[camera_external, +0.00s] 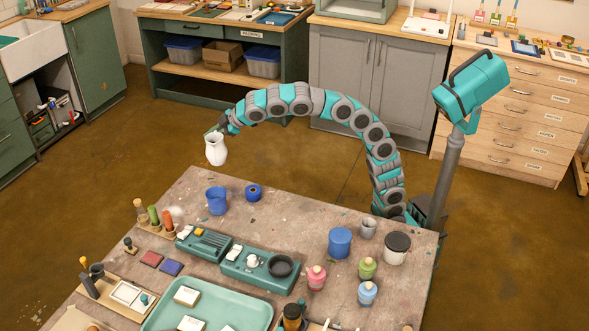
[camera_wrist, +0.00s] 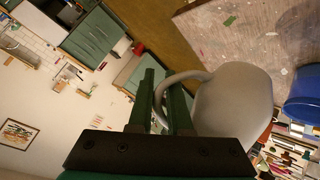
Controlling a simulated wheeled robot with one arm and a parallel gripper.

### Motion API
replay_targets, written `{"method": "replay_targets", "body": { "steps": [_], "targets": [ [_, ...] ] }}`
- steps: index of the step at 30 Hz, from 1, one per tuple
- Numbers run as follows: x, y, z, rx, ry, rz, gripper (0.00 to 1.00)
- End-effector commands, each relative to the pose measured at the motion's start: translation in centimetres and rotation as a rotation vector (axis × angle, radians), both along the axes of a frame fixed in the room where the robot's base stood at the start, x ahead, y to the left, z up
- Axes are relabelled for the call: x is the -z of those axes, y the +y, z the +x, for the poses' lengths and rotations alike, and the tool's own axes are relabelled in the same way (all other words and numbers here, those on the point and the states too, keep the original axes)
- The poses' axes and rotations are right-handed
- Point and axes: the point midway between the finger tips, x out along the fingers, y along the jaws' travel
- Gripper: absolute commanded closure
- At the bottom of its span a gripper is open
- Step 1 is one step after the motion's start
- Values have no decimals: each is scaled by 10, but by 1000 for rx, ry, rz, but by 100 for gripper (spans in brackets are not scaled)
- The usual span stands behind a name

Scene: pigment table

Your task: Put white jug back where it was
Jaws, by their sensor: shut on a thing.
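The white jug (camera_external: 216,149) hangs roughly upright in the air, just off the far left corner of the pigment table (camera_external: 300,215) in the external view. My gripper (camera_external: 219,130) is at the top of the jug. In the wrist view the jug (camera_wrist: 232,105) lies to the right of my gripper fingers (camera_wrist: 163,100), and its curved handle runs between them. The fingers are shut on that handle. The inside of the jug is hidden.
A blue cup (camera_external: 217,200) and a blue ring-shaped item (camera_external: 253,193) stand near the table's far left edge. Farther right are a blue container (camera_external: 340,242), a grey cup (camera_external: 368,228) and a white pot with a dark top (camera_external: 396,248). The far middle of the tabletop is clear.

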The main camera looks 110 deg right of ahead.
Motion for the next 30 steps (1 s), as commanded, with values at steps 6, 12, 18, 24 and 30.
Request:
{"method": "replay_targets", "body": {
  "steps": [6, 12, 18, 24, 30],
  "targets": [
    [-7, 12, -9, -35, -5, 1, 100],
    [-8, 29, -19, -85, -4, 1, 100],
    [-13, 54, -36, -162, -8, 2, 100],
    [-14, 97, -65, -304, -13, 3, 100],
    [-14, 148, -99, -482, -18, 4, 100]
  ]
}}
